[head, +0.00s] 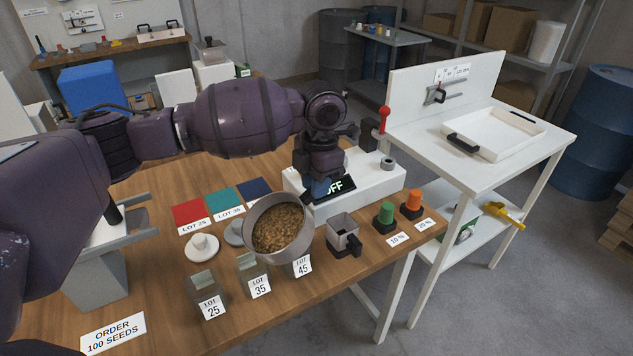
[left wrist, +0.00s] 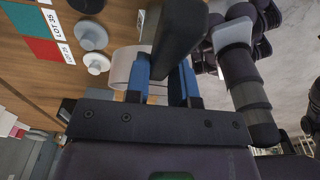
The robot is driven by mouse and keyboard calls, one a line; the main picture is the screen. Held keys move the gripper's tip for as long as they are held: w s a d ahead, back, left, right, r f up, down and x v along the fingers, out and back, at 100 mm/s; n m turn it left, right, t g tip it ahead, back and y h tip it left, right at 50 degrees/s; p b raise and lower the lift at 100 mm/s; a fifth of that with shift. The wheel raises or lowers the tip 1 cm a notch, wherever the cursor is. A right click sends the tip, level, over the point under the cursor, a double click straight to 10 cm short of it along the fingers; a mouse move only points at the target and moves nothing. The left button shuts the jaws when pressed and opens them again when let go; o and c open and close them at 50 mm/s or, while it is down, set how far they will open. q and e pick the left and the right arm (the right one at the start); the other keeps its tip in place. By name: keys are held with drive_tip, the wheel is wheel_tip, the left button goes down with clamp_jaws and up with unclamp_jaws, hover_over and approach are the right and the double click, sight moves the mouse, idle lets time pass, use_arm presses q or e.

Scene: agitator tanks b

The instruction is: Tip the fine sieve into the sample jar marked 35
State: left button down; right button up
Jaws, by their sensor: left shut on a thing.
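The fine sieve (head: 250,215) is a round grey metal pan with brown seeds in it, held above the table; its rim looks tilted toward the front. My left gripper (head: 320,187) is behind it. In the left wrist view its blue fingers (left wrist: 162,85) are shut on a black handle (left wrist: 180,35), and the pale pan wall (left wrist: 122,68) shows beside them. The sample jar marked 35 (head: 258,287) stands upright and open, just in front of and below the sieve's left side. Its contents are hard to tell. My right gripper is not seen.
Jar 25 (head: 209,305) stands left of jar 35; jar 45 (head: 302,268) stands right, partly under the sieve. A grey hopper (head: 95,280) stands left.

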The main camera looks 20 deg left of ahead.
use_arm(q)
drive_tip(key=shift+s+a+r+t+p, duration=0.2)
drive_tip(key=shift+r+t+p, duration=0.15)
drive_tip(key=shift+r, duration=0.2)
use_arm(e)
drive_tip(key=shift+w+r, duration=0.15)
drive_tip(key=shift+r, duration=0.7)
use_arm(q)
drive_tip(key=shift+s+r+h, duration=0.1)
drive_tip(key=shift+h, duration=0.2)
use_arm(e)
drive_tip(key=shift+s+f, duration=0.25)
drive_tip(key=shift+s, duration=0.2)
use_arm(q)
drive_tip(key=shift+s+a+r+t+p, duration=0.15)
drive_tip(key=shift+r+t+p, duration=0.2)
drive_tip(key=shift+p, duration=0.2)
drive_tip(key=shift+s+a+r+h, duration=0.1)
drive_tip(key=shift+s+r+h, duration=0.1)
drive_tip(key=shift+h, duration=0.1)
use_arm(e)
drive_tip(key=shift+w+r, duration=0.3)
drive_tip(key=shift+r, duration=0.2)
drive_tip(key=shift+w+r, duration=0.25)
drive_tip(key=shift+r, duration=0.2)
